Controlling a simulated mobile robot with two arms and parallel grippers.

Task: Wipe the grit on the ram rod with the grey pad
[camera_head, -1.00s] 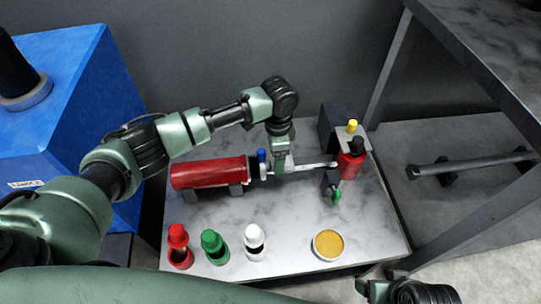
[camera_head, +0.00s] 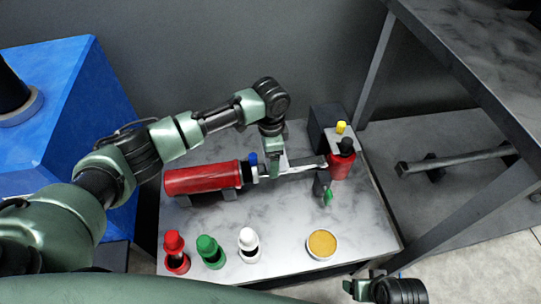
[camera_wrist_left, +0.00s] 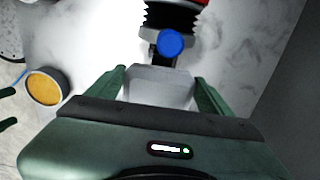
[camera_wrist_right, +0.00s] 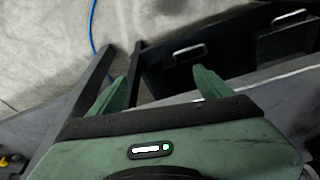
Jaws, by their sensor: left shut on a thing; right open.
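The silver ram rod (camera_head: 308,168) runs from the red cylinder (camera_head: 200,179) on the left to a red end block (camera_head: 340,167) on the right. My left gripper (camera_head: 273,170) points down over the rod near its cylinder end. In the left wrist view it is shut on the grey pad (camera_wrist_left: 160,84), held between its fingers. The pad hides the rod there, and I cannot tell whether they touch. Grit cannot be made out. My right gripper (camera_wrist_right: 161,86) is open and empty; in the head view it is low, right of the table.
A blue knob (camera_head: 253,158) stands by the rod's left end. A green-handled part (camera_head: 327,195) sits below its right end. Red (camera_head: 175,252), green (camera_head: 210,250) and white (camera_head: 249,243) capped items and a yellow-filled dish (camera_head: 322,244) line the front of the marble-topped table (camera_head: 285,215).

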